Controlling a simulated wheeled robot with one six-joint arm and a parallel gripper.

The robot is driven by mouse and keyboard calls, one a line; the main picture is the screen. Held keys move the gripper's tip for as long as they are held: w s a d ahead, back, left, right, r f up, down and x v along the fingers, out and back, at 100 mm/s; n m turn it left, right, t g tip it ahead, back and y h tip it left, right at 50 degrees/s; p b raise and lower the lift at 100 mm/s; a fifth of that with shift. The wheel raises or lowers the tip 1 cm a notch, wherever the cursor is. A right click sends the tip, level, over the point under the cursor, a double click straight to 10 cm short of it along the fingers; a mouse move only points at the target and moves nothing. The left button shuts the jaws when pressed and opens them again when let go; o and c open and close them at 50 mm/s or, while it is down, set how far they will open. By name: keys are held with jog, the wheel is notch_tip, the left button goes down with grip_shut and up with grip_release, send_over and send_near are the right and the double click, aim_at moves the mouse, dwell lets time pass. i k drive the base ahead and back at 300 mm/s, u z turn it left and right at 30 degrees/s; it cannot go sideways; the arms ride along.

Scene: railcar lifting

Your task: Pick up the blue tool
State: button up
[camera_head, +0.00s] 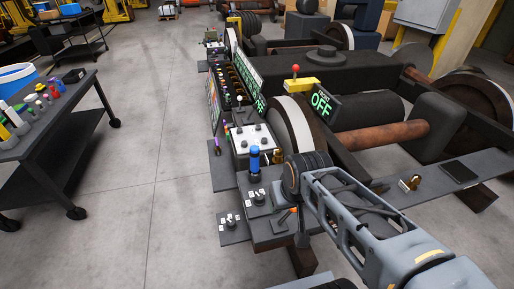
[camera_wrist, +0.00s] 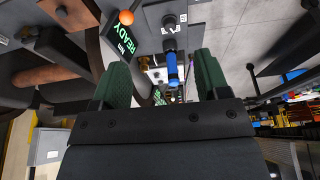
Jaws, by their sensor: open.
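The blue tool (camera_head: 254,160) stands upright on a dark ledge beside the control panels, left of my arm in the head view. In the wrist view the blue tool (camera_wrist: 172,70) shows in the gap between the fingers of my gripper (camera_wrist: 162,68), beyond their tips. Its upper end in that picture meets a dark fitting. My gripper has two green-padded fingers spread wide apart with nothing held between them. In the head view my arm reaches in from the lower right, and I cannot make out the fingertips there.
A white control box (camera_head: 252,139) stands just behind the tool. Switch plates (camera_head: 258,198) and a small lever (camera_head: 285,216) lie in front of it. A green "OFF" sign (camera_head: 321,103) is at the right. A cart (camera_head: 60,125) with tools stands left, across clear floor.

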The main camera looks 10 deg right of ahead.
aim_at(255, 150)
jog(key=u, duration=1.95)
jog(key=i, duration=1.95)
jog(key=z, duration=3.3)
